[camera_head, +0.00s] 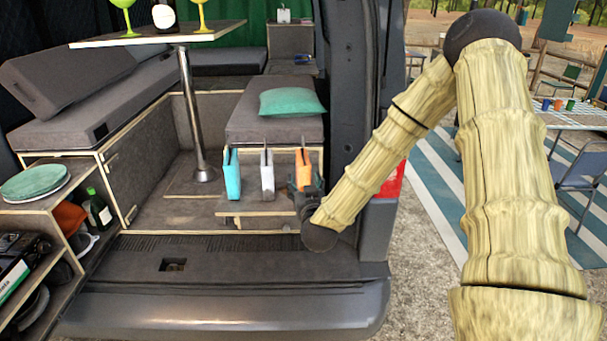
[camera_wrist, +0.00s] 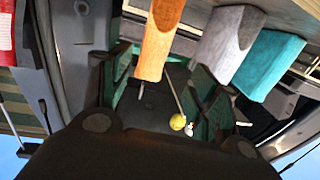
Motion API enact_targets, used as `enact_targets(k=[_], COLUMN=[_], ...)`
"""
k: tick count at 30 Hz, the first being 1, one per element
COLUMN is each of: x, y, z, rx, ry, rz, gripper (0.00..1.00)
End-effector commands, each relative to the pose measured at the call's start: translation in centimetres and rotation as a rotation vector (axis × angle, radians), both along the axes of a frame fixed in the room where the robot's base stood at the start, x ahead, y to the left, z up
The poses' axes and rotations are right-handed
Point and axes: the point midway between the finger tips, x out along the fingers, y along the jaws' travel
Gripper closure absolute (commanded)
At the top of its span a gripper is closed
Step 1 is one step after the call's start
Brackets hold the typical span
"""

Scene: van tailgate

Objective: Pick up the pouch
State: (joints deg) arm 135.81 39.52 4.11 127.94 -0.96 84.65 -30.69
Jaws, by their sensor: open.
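Three pouches hang in a row below the cushioned bench inside the van. In the head view they are a teal pouch (camera_head: 232,175), a light grey pouch (camera_head: 267,172) and an orange pouch (camera_head: 302,164). My gripper (camera_head: 303,184) is at the orange pouch, the rightmost, and overlaps its lower end. In the wrist view, which is upside down, the orange pouch (camera_wrist: 157,45) lies toward the space between the open fingers (camera_wrist: 163,85). The grey pouch (camera_wrist: 230,42) and teal pouch (camera_wrist: 270,64) are off to the right. I cannot tell whether a finger touches the orange pouch.
A low wooden ledge (camera_head: 255,211) runs beneath the pouches. The bench with a green pillow (camera_head: 291,102) is above them. The van's door frame (camera_head: 352,90) stands close right of my gripper. A table post (camera_head: 192,115) and shelves with plates (camera_head: 35,182) are left.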

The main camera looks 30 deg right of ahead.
Motion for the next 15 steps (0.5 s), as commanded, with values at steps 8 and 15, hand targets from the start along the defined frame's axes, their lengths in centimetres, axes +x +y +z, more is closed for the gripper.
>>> enact_targets(k=[8, 15], x=[1.6, 4.5], y=[-2.1, -3.4], z=[2.2, 2.1], rx=[-0.014, -0.014], ry=[-0.046, -0.043], rz=[-0.035, -0.032], gripper=[0.39, 0.39])
